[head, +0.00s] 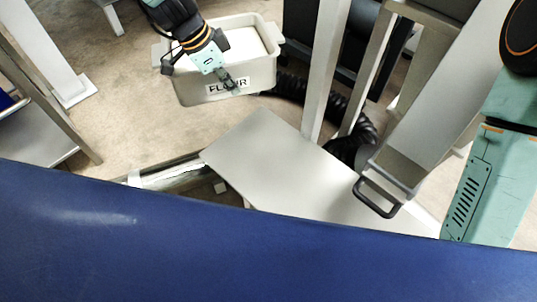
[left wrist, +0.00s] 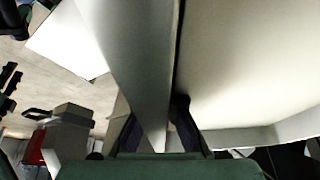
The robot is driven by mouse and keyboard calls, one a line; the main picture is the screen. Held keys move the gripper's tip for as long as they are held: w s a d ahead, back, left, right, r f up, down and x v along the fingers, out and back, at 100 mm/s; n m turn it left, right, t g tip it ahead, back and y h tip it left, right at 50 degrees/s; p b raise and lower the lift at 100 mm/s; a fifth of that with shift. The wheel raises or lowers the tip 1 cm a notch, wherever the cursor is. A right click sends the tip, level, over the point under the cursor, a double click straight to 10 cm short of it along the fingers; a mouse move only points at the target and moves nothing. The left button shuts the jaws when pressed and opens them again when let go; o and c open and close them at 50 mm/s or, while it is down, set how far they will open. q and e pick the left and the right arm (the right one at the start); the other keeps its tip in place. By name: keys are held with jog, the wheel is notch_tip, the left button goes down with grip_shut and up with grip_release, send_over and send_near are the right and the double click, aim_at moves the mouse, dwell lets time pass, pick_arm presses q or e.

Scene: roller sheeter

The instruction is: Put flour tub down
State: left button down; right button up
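The flour tub (head: 258,77) is a light grey open box with a "FLOUR" label on its front wall and white contents inside. It is at the upper middle of the head view, over the brown floor. I cannot tell whether anything supports it from below. My left gripper (head: 233,84) reaches over the tub from the top left, with its fingers at the front wall near the label. In the left wrist view the tub's wall (left wrist: 140,60) runs between the two fingers (left wrist: 158,128), one on each side. My right gripper is out of view.
A bare light grey plate (head: 280,160) lies in front of the tub. Grey upright posts (head: 325,70) and a black ribbed hose (head: 290,87) stand close to its right. Open floor (head: 125,75) is to its left. A grey frame with a black handle (head: 377,197) is further right.

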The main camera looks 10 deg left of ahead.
pick_arm(q)
jog(key=s+a+f+m+g+b, duration=0.1)
jog(key=a+f+m, duration=0.1)
jog(key=f, duration=0.6)
jog(key=a+f+m+g+b, duration=0.1)
jog(key=a+f+m, duration=0.2)
jog(key=f, duration=0.6)
jog(key=s+a+f+m+b, duration=0.1)
jog(key=a+f+m, duration=0.1)
jog(key=a+f, duration=0.4)
jog(key=shift+s+a+f+m+g+h, duration=0.1)
jog(key=shift+s+f+m+g+h, duration=0.1)
jog(key=shift+f, duration=0.4)
jog(key=shift+s+f+m+g+h, duration=0.1)
jog(key=shift+f+m+g, duration=0.1)
jog(key=shift+f, duration=0.4)
jog(key=d, duration=0.6)
jog(key=s+d+b, duration=0.1)
jog(key=d, duration=0.5)
jog(key=s+d+b, duration=0.1)
jog(key=d, duration=0.4)
jog(key=shift+s+d, duration=0.2)
jog(key=shift+d, duration=0.2)
jog(key=shift+f+b, duration=1.1)
jog(key=shift+f, duration=0.75)
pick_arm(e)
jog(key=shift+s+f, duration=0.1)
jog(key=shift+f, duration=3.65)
pick_arm(q)
jog(key=shift+r, duration=0.1)
